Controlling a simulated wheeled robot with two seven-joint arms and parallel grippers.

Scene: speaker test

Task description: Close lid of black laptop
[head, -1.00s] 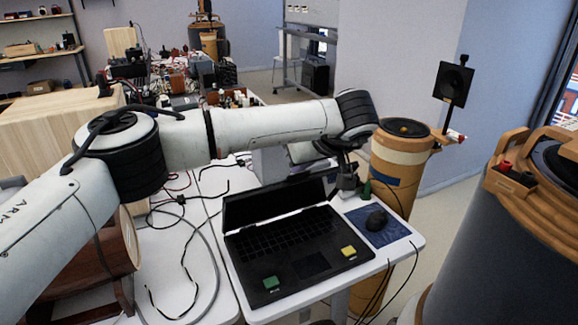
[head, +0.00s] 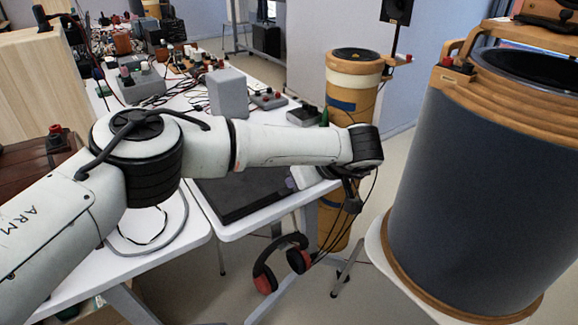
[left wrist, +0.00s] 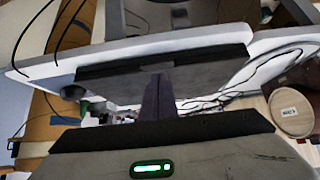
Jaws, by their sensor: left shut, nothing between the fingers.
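The black laptop (head: 238,197) lies on the white table, partly hidden behind my left forearm in the head view. Its visible part is a flat dark panel; the keyboard and the coloured notes do not show. The lid looks down on the base, but I cannot tell whether it is fully flush. In the left wrist view the laptop (left wrist: 205,76) is a dark slab behind the fingers. My left gripper (head: 352,200) is shut and empty, to the right of the laptop; its fingers (left wrist: 158,92) overlap the slab in the wrist view, contact unclear. My right gripper is out of view.
Headphones (head: 266,275) hang by the table's front edge. A large dark drum (head: 470,190) stands at the right, and a tan cylinder (head: 352,80) behind my wrist. A grey box (head: 227,93) and cables crowd the back table.

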